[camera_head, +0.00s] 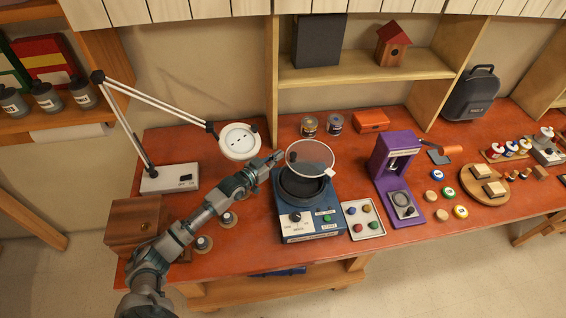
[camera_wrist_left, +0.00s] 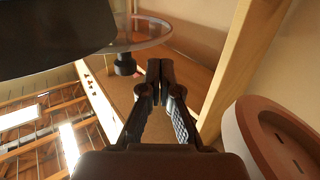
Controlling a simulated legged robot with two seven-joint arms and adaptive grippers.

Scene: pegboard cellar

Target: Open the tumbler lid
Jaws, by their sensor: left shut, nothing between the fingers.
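The tumbler (camera_head: 310,222) is a blue machine with a dark bowl (camera_head: 303,190) on top, standing mid-bench. Its clear round lid (camera_head: 312,157) is raised and tilted above the bowl, with a gap between them. In the left wrist view the lid (camera_wrist_left: 150,36) shows at the upper left, with a dark knob (camera_wrist_left: 124,66) below it. My left gripper (camera_head: 279,156) is just left of the lid's edge, shut and empty. In the wrist view its fingertips (camera_wrist_left: 159,68) are together, right of the knob; I cannot tell whether they touch the lid. My right gripper is out of view.
A white lamp (camera_head: 239,141) hangs close behind my left gripper. A button tray (camera_head: 363,220) and a purple machine (camera_head: 397,175) stand right of the tumbler. Two cans (camera_head: 322,125) stand behind. A wooden box (camera_head: 135,224) is at the left.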

